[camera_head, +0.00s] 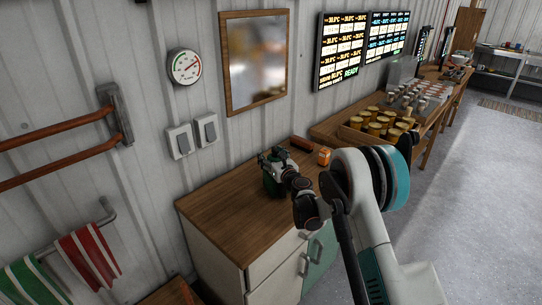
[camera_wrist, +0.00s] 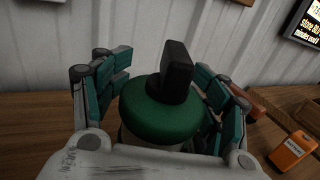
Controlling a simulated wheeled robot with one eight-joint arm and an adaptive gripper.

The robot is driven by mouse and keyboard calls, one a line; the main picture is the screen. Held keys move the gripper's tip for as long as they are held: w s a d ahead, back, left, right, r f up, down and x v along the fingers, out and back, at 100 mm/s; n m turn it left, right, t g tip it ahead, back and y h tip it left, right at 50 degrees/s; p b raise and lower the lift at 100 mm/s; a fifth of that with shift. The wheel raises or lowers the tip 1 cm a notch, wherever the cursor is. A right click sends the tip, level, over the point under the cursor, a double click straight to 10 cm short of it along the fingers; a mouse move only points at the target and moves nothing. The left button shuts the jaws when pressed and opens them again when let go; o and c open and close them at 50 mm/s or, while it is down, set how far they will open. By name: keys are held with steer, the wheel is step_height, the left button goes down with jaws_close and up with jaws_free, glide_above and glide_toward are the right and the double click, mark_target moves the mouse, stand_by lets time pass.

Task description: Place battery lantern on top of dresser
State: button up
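The battery lantern, with a round green cap (camera_wrist: 160,118) and a black handle on top, stands upright between the fingers of my gripper (camera_wrist: 162,80) in the wrist view. The fingers lie against it on both sides, so my gripper looks shut on it. In the head view the green lantern (camera_head: 271,185) is at the dresser's wooden top (camera_head: 225,215), near the middle, partly hidden by my gripper (camera_head: 279,170). I cannot tell whether its base touches the wood. Its lower body is hidden in the wrist view.
A small orange box (camera_head: 324,156) and a dark reddish-brown item (camera_head: 301,144) lie right of the lantern on the dresser. The dresser top's left and front are clear. A mirror (camera_head: 254,60) and switches (camera_head: 193,135) are on the wall behind. A bench with several jars (camera_head: 375,128) stands right.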

steer(key=p+v, duration=0.1)
steer(key=v, duration=1.1)
steer(key=s+d+r+n+g, duration=0.1)
steer(key=s+r+n, duration=0.2)
steer(key=r+n, duration=0.3)
steer(key=s+d+r+n+g, duration=0.1)
steer(key=s+r+n, duration=0.2)
steer(key=r, duration=0.4)
steer(key=s+d+r+n+g+h, duration=0.2)
steer(key=s+d+r+n+g, duration=0.15)
steer(key=s+r+n, duration=0.55)
steer(key=s+d+f+n+g+h, duration=0.1)
steer(key=s+d+n, duration=0.3)
steer(key=s, duration=0.6)
steer(key=s+d+f+n+g+h, duration=0.1)
steer(key=s+d+f+n+h, duration=0.2)
steer(key=s+d, duration=0.4)
steer(key=s+d+f+n+g+h, duration=0.1)
steer(key=s+d+n, duration=0.4)
steer(key=s, duration=0.9)
steer(key=shift+s+d+f+h, duration=0.2)
steer(key=shift+d+f+h, duration=0.5)
steer(key=shift+h, duration=0.3)
